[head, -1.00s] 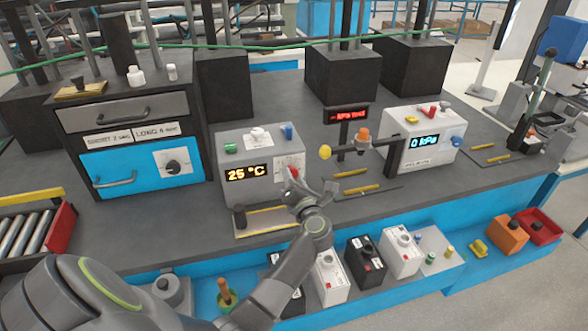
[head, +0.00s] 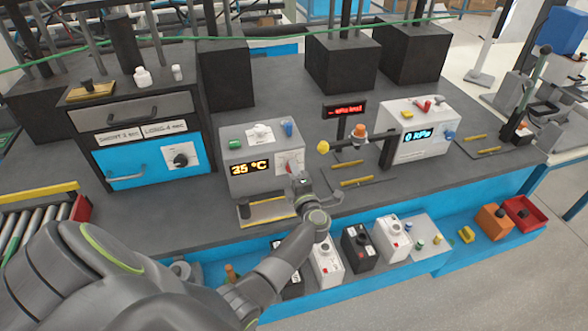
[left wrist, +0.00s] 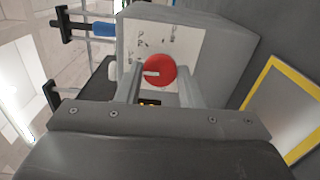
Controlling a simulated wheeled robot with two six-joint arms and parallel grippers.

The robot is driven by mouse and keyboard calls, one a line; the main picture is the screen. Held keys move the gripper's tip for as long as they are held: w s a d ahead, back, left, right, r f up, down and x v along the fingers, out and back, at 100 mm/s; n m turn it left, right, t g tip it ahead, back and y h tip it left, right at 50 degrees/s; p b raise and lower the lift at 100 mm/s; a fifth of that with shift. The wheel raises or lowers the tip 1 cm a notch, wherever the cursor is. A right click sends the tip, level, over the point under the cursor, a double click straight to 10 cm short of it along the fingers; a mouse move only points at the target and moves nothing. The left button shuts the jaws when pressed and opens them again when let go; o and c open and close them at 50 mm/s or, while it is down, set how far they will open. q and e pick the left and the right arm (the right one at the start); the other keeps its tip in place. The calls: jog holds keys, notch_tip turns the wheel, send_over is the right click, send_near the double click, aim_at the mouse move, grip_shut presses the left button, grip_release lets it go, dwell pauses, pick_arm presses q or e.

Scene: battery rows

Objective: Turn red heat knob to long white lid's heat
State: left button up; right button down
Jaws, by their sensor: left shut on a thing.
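The grey heat box (head: 234,183) stands mid-table, with an orange display (head: 250,167) that reads about 35 °C. The red heat knob (left wrist: 162,70) sits on the box's white dial plate (left wrist: 194,43), with a white pointer mark on its face. My left gripper (head: 297,178) is at the front of the box. Its two fingers show in the left wrist view (left wrist: 160,84), one on each side of the knob, shut on it. Small dial markings are too blurred to read. White batteries (head: 325,262) stand on the low front shelf; I cannot tell which has the long lid. My right gripper is out of view.
A blue-drawer cabinet (head: 150,150) stands left of the heat box. A white kPa box (head: 415,140) and a dark arm with a yellow tip stand to the right. Black batteries (head: 357,247) share the front shelf. A yellow-edged plate (head: 266,210) lies before the heat box.

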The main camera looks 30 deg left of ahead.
pick_arm(q)
jog(key=shift+m, duration=0.3)
jog(key=o, duration=1)
jog(key=shift+c, duration=0.2)
jog(key=shift+d, duration=0.15)
